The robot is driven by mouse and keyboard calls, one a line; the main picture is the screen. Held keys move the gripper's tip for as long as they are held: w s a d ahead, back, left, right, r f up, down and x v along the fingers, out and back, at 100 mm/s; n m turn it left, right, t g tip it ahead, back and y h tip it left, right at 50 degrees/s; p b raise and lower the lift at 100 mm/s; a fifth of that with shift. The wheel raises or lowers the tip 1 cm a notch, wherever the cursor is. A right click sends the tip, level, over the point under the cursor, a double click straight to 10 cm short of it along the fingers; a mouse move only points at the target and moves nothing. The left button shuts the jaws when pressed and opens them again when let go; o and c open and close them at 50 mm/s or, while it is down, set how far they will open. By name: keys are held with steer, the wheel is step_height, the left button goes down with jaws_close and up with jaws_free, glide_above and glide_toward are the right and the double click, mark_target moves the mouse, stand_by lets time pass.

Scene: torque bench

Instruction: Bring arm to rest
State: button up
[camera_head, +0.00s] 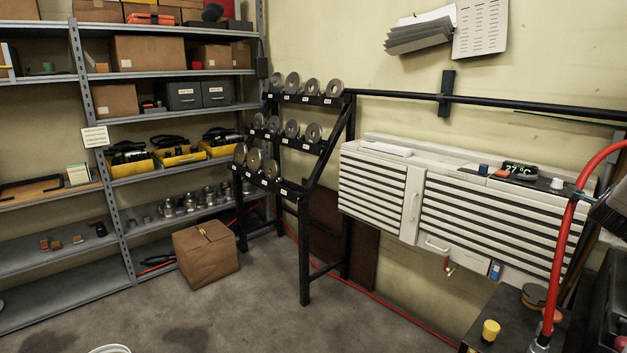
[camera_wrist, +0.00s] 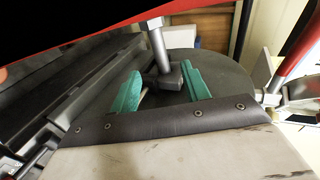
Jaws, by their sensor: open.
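My gripper (camera_wrist: 162,82) shows in the wrist view with its two teal fingers spread apart. Nothing is held between them. A metal post with a dark block at its foot (camera_wrist: 168,74) stands just beyond and between the fingertips; I cannot tell whether they touch it. A dark rounded surface (camera_wrist: 225,72) lies behind the fingers. My gripper does not show clearly in the head view.
The head view shows a grey shelf unit (camera_head: 128,173), a black rack (camera_head: 305,245) of metal discs, a cardboard box (camera_head: 207,255) on the floor and a white slatted wall unit (camera_head: 480,225). A yellow-capped item (camera_head: 490,330) stands lower right. The middle floor is clear.

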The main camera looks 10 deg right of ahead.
steer(key=w+a+n+t+y, duration=0.1)
steer(key=w+a+n+y, duration=0.3)
steer(key=a, duration=0.5)
steer(key=w+a+f+n+y, duration=0.1)
steer(key=w+a+n+y, duration=0.1)
steer(key=a+n, duration=0.5)
steer(key=w+a+n+t+y, duration=0.1)
steer(key=w+a+n+y, duration=0.2)
steer(key=a, duration=0.8)
steer(key=s+a+f+n+g+y, duration=0.1)
steer(key=s+a+n+g+y, duration=0.1)
steer(key=s+a+n, duration=0.45)
steer(key=s+a+f+n+g+y, duration=0.1)
steer(key=s+a+n, duration=0.15)
steer(key=a, duration=0.65)
steer(key=s+a+n+g, duration=0.3)
steer(key=s+a+n, duration=0.2)
steer(key=s+n, duration=0.2)
steer(key=shift+s+f+g+y, duration=0.3)
steer(key=shift+s+f, duration=0.15)
steer(key=shift+s, duration=0.65)
steer(key=shift+a, duration=0.1)
jaws_close()
